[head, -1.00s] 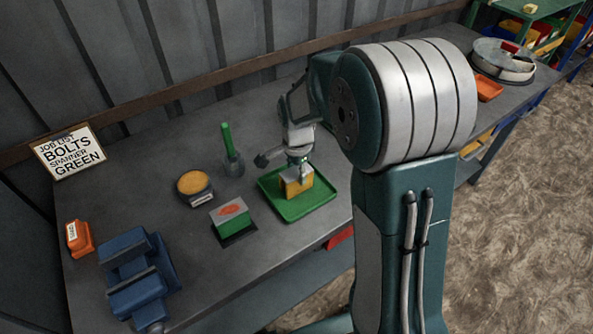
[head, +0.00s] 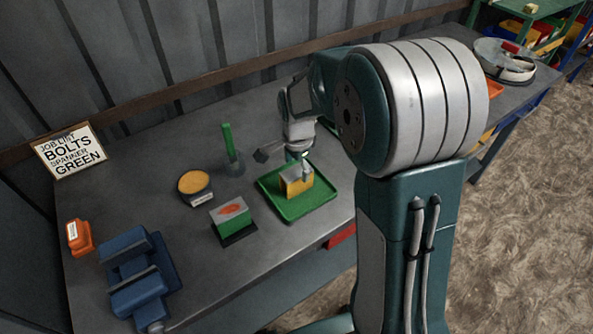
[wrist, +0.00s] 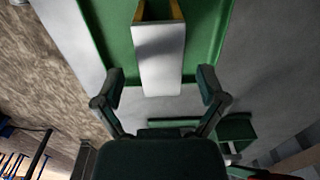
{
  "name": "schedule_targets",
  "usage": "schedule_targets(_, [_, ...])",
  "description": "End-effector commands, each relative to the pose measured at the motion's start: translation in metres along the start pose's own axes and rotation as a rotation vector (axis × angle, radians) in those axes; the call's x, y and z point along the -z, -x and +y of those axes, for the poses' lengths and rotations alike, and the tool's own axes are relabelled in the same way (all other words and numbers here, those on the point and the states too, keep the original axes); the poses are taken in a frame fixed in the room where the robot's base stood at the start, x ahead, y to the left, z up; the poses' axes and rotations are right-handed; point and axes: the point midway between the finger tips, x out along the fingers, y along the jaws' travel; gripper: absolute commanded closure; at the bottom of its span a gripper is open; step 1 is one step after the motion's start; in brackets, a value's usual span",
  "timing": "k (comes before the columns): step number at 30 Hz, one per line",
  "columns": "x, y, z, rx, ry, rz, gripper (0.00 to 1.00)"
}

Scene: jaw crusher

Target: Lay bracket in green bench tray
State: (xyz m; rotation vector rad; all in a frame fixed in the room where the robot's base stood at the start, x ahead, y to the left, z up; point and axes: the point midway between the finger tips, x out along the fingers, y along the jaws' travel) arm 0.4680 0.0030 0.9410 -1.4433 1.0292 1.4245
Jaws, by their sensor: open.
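The bracket (head: 297,182), yellow with a pale grey face, rests inside the green bench tray (head: 293,213) on the bench. In the wrist view the bracket (wrist: 159,55) shows its long grey face and yellow edges, with the tray's green floor (wrist: 110,30) around it. My gripper (head: 301,163) is just above and behind the bracket in the head view. In the wrist view my gripper (wrist: 161,88) is open, its two fingers spread wide on either side of the bracket's near end with clear gaps. Nothing is held. The arm hides part of the bench behind the tray.
A green-and-grey block (head: 231,215) on a dark pad stands left of the tray. A round yellow-topped container (head: 194,185) and an upright green-handled item (head: 229,145) stand behind it. A blue vise (head: 137,275), an orange box (head: 79,237) and a job-list sign (head: 70,152) are farther left.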

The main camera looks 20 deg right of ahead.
Motion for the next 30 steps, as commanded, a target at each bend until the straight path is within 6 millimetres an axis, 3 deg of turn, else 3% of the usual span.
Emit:
schedule_targets(12, [0.0, 0.085, 0.0, 0.004, 0.0, 0.001, 0.09])
schedule_targets(20, [-0.001, 0.107, 0.002, 0.006, 0.013, 0.002, 0.09])
schedule_targets(23, [-0.005, 0.12, 0.015, 0.034, 0.083, 0.013, 0.09])
schedule_targets(30, [-0.024, 0.159, 0.074, 0.149, 0.434, 0.09, 0.09])
